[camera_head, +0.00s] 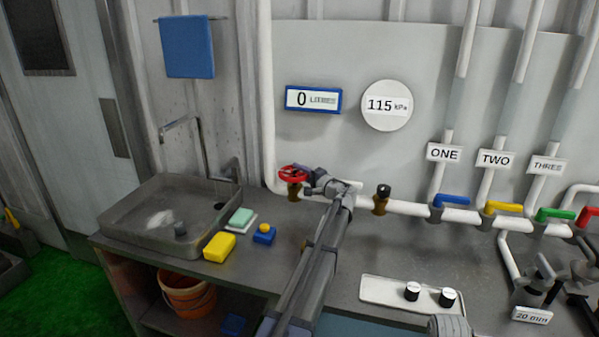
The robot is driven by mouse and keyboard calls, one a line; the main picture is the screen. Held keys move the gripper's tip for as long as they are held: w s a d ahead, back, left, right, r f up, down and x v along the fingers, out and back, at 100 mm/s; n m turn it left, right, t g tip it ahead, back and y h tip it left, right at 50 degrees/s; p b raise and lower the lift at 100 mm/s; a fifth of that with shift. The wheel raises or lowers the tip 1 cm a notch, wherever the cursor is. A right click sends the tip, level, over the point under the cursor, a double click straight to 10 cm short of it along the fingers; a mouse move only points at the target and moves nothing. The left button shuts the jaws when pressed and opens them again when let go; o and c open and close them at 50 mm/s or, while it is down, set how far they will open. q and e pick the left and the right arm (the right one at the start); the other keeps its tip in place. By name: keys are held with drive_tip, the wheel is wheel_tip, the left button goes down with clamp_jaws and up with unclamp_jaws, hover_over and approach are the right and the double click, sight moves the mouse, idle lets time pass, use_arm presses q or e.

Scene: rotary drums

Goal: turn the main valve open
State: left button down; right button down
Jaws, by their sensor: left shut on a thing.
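The main valve is a red handwheel (291,169) on a brass body (294,189), at the lower end of the white vertical pipe (266,100). My left gripper (308,180) reaches up to it from below and is shut on the right side of the red wheel. The fingers hide part of the wheel's right rim. The blue-framed litres display (313,99) reads 0. The round gauge (387,105) reads 115 kPa.
Blue (451,200), yellow (501,207) and green (556,214) lever valves stand along the white pipe at right. A sink (130,215), yellow sponge (219,246) and blue block with a yellow knob (264,235) lie left. A two-knob panel (380,290) is at front right.

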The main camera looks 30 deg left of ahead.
idle(0.3)
use_arm(q)
drive_tip(key=c, duration=0.8)
unclamp_jaws()
drive_tip(key=shift+o, duration=0.2)
drive_tip(key=shift+v, duration=3.85)
